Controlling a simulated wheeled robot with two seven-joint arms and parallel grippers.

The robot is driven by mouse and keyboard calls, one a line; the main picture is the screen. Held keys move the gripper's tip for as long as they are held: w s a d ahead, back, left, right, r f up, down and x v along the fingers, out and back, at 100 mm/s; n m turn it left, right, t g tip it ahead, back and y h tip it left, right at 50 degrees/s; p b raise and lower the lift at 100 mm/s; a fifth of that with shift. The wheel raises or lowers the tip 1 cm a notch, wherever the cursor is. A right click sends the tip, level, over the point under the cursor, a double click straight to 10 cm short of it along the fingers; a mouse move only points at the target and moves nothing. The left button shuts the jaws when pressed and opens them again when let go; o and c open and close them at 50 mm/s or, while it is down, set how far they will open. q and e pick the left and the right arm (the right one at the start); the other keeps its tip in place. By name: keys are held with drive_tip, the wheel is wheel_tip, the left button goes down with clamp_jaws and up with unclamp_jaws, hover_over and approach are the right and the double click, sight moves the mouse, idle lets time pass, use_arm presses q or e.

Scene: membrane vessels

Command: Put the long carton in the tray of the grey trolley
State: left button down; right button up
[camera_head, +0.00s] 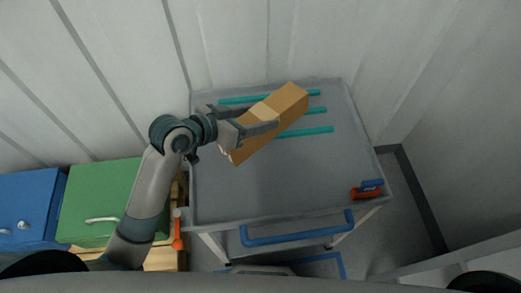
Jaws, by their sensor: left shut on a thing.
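The long carton (284,104) is a tan box, held at a slant over the far half of the grey trolley's tray (285,181). My left gripper (257,130) comes in from the left and is shut on the carton, with its fingers along the carton's sides. I cannot tell whether the carton's underside touches the tray. The tray has a low rim and teal strips (306,132) on its far part, partly hidden by the carton. My right gripper is not in view.
A blue handle (297,231) runs along the trolley's near side. A red and blue item (367,190) sits at the tray's near right corner. Green (100,196) and blue (30,207) boxes stand at left. Pale walls close in behind and right. The tray's near half is mostly bare.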

sight(266, 142)
use_arm(q)
drive_tip(key=s+d+f+m+g, duration=0.1)
drive_tip(key=s+d+f+m+g+h, duration=0.1)
drive_tip(key=s+m, duration=0.1)
drive_tip(key=shift+d+m+g+h+p, duration=0.2)
drive_tip(key=shift+m+g+h+p, duration=0.1)
drive_tip(key=shift+g+p, duration=0.1)
drive_tip(key=s+f+m+g, duration=0.1)
drive_tip(key=s+m, duration=0.1)
drive_tip(key=s+a+f+m+g+h+p, duration=0.1)
drive_tip(key=s+f+g, duration=0.1)
drive_tip(key=shift+s+a+f+m, duration=0.1)
drive_tip(key=shift+s+f+m, duration=0.05)
drive_tip(key=shift+s+m, duration=0.2)
drive_tip(key=shift+w+f, duration=0.1)
drive_tip(key=shift+f, duration=0.1)
drive_tip(key=shift+f+b, duration=2.1)
drive_tip(key=shift+f, duration=1.1)
drive_tip(key=shift+f+b, duration=0.4)
drive_tip(key=c, duration=0.6)
unclamp_jaws()
drive_tip(key=shift+o, duration=0.2)
